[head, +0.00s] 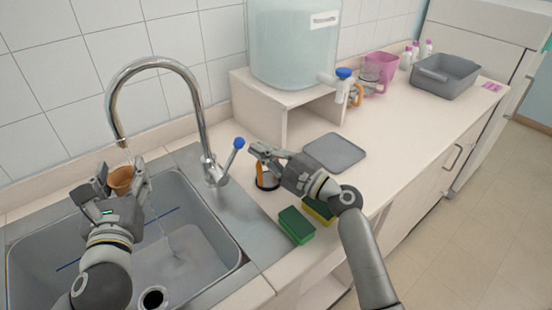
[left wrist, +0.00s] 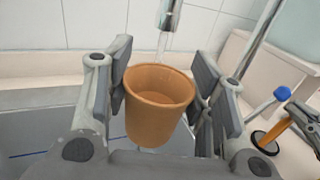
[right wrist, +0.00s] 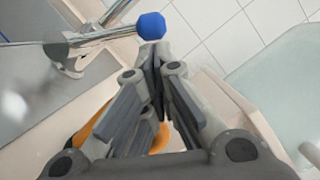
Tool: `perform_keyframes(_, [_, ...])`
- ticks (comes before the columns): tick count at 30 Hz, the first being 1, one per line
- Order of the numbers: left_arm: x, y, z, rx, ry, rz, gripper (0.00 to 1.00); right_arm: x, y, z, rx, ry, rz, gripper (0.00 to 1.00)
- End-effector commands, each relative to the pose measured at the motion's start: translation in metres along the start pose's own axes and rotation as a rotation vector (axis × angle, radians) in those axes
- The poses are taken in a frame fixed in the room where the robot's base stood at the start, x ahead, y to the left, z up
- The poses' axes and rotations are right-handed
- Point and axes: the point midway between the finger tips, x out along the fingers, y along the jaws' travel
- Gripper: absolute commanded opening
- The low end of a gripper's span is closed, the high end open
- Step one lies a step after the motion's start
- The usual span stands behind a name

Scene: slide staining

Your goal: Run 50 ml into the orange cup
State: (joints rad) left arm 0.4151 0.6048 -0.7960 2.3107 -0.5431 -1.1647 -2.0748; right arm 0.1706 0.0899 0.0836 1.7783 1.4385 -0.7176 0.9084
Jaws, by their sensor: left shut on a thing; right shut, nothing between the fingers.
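The orange cup (head: 121,179) is held upright between the fingers of my left gripper (head: 122,192), under the spout of the tap (head: 121,143). Water also shows below the gripper in the sink (head: 210,240). My right gripper (head: 256,149) is shut and empty, close beside the blue-knobbed tap lever (head: 239,143); the knob (right wrist: 151,25) lies just beyond its fingertips.
An orange-and-black item (head: 267,181) stands under my right gripper. Green-and-yellow sponges (head: 296,225) and a grey mat (head: 335,152) lie on the counter. A large water tank (head: 290,50) stands on a shelf behind; a pink jug (head: 384,66) and grey tub (head: 446,78) are further right.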

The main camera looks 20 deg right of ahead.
Motion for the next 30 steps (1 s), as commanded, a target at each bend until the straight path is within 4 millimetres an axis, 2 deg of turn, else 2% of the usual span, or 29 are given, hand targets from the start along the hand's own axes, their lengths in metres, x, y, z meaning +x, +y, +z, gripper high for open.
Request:
perform_keyframes(5, [0.0, 0.0, 0.0003, 0.0, -0.001, 0.0, 0.33, 0.0084, 0.0003, 0.0006, 0.001, -0.001, 0.0, 0.0])
perform_keyframes(30, [0.0, 0.0, 0.0003, 0.0, -0.001, 0.0, 0.33, 0.0112, -0.0035, 0.01, -0.085, -0.002, 0.029, 0.0])
